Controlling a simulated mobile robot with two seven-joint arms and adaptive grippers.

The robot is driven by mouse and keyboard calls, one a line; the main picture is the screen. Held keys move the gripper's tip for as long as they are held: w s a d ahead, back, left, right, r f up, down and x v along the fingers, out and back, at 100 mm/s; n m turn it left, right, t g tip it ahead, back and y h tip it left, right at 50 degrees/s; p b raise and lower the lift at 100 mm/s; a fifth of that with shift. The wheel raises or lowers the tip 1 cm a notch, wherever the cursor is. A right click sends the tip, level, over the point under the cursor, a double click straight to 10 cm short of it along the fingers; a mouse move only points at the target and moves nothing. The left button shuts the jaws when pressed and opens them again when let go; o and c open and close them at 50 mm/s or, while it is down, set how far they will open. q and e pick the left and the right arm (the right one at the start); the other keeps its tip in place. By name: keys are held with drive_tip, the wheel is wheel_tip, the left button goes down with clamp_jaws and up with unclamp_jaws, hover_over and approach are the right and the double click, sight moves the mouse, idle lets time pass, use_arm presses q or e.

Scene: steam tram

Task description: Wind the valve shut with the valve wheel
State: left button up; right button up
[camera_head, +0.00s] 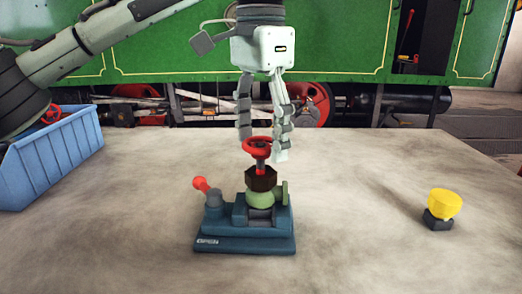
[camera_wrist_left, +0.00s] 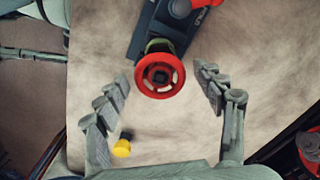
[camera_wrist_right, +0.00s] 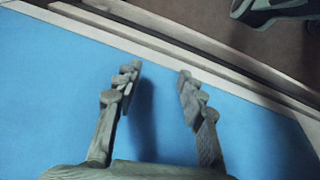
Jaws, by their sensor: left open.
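The red valve wheel (camera_head: 257,146) sits on top of the valve (camera_head: 260,180), which has a dark hex collar and a pale green body on a blue base (camera_head: 245,240). My left gripper (camera_head: 262,150) points down over the wheel, fingers open on either side of it. In the left wrist view the wheel (camera_wrist_left: 160,76) lies between the spread fingers (camera_wrist_left: 165,85), apart from both. A red-knobbed lever (camera_head: 202,185) stands at the left of the base. My right gripper (camera_wrist_right: 155,75) is open and empty in its wrist view, over a blue surface.
A blue bin (camera_head: 50,155) stands at the left with a red wheel-like part (camera_head: 52,113) showing at its rim. The table between is clear. A green steam tram (camera_head: 340,45) is behind.

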use_arm(q)
drive_tip(key=shift+p, duration=0.7)
use_arm(e)
drive_tip(key=shift+r, duration=0.7)
use_arm(q)
drive_tip(key=c, duration=1)
drive_tip(key=shift+m, duration=0.3)
drive_tip(key=m, duration=0.3)
drive_tip(key=shift+f+m, duration=0.15)
drive_tip(key=shift+m, duration=0.25)
drive_tip(key=m, duration=0.3)
drive_tip(key=shift+f+m, duration=0.15)
drive_tip(key=shift+m, duration=0.15)
drive_tip(key=m, duration=0.4)
use_arm(e)
drive_tip(key=s+d+f, duration=0.1)
drive_tip(key=s+f, duration=0.2)
drive_tip(key=f, duration=0.3)
drive_tip(key=shift+f+g, duration=0.2)
drive_tip(key=shift+g, duration=0.1)
